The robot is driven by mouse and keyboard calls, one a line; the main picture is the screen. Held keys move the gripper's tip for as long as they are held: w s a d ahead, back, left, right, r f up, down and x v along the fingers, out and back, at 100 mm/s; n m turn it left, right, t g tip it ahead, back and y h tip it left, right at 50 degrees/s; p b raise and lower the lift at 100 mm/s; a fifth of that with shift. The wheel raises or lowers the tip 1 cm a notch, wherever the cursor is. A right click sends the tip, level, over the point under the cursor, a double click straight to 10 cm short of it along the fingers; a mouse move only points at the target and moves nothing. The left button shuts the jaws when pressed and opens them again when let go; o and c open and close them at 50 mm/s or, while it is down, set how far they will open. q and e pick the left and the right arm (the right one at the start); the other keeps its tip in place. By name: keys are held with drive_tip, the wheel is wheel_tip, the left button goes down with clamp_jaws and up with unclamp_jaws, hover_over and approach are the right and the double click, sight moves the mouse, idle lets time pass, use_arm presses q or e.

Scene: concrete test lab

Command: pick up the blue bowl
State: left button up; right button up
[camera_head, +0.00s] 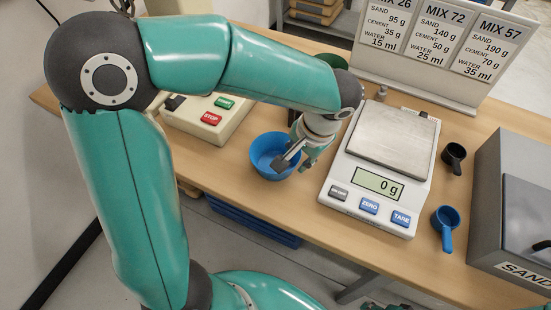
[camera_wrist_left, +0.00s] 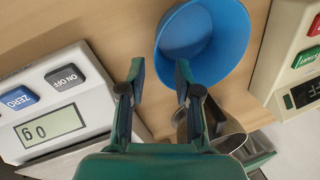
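The blue bowl (camera_head: 264,150) stands upright on the wooden table, left of the scale. My left gripper (camera_head: 293,158) is at its right side, with a finger over the rim. In the left wrist view the two fingers (camera_wrist_left: 160,82) are apart, and the near wall of the bowl (camera_wrist_left: 215,40) lies between and just beyond their tips. I cannot tell whether either finger touches it. The bowl looks empty where it shows. Only small dark and teal bits at the bottom edge of the head view may belong to my right gripper.
The scale (camera_head: 380,165), reading 0 g, stands close right of the bowl. A control box with a red STOP button (camera_head: 210,118) is at its left. A metal cup (camera_wrist_left: 222,133) is near the gripper. A blue scoop (camera_head: 446,222), black scoop (camera_head: 454,155) and grey sand bin (camera_head: 515,200) are right.

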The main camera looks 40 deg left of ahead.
sight(292, 170)
use_arm(q)
drive_tip(key=shift+x, duration=3.3)
drive_tip(key=shift+s+d, duration=0.1)
drive_tip(key=shift+d, duration=0.05)
clamp_jaws()
